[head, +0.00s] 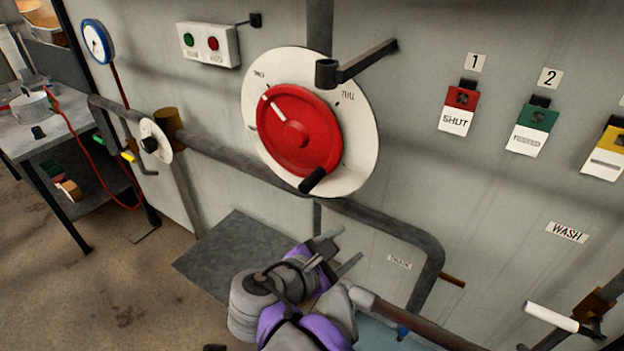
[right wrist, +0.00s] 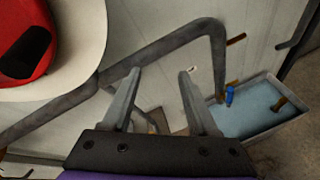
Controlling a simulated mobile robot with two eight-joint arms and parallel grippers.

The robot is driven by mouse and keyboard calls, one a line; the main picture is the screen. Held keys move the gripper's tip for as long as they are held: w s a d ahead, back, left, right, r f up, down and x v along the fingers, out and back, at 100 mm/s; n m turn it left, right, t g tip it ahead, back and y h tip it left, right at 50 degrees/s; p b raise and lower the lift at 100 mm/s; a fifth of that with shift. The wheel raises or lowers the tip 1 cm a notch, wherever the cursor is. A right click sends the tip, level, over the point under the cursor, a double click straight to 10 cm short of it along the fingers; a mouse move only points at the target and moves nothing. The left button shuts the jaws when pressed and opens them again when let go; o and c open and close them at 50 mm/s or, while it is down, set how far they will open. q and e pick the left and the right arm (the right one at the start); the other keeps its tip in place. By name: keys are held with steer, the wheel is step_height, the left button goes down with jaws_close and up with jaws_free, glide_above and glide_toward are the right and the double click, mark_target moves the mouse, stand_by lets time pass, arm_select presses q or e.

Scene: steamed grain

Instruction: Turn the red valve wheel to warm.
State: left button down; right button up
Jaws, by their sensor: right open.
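The red valve wheel (head: 299,130) sits on a round white dial plate (head: 362,150) on the grey wall. A white pointer line on the wheel aims to the upper left, and a black handle knob (head: 313,180) sticks out at its lower right. The plate has small lettering at the upper left and "FULL" at the upper right. The wheel also shows at the upper left of the right wrist view (right wrist: 22,40). My right gripper (head: 342,250) is open and empty, below the wheel and apart from it. Its fingers (right wrist: 155,95) show in the right wrist view. My left gripper is not in view.
A grey pipe (head: 240,158) runs under the wheel and bends down at the right. A dark bracket arm (head: 365,62) juts out at the plate's top right. A blue-lined basin (right wrist: 255,105) stands low on the right. A white-handled lever (head: 550,317) is at the lower right.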

mark_target(303, 189)
steer(key=a+r+n+t, duration=0.5)
steer(key=a+r, duration=0.4)
steer(key=a, duration=0.3)
steer(key=shift+h, duration=0.4)
steer(key=x, duration=0.5)
steer(key=p+x, duration=0.1)
steer(key=x, duration=0.4)
steer(key=shift+s+d+f, duration=0.1)
steer(key=shift+d+f, duration=0.05)
steer(key=shift+d, duration=0.3)
jaws_close()
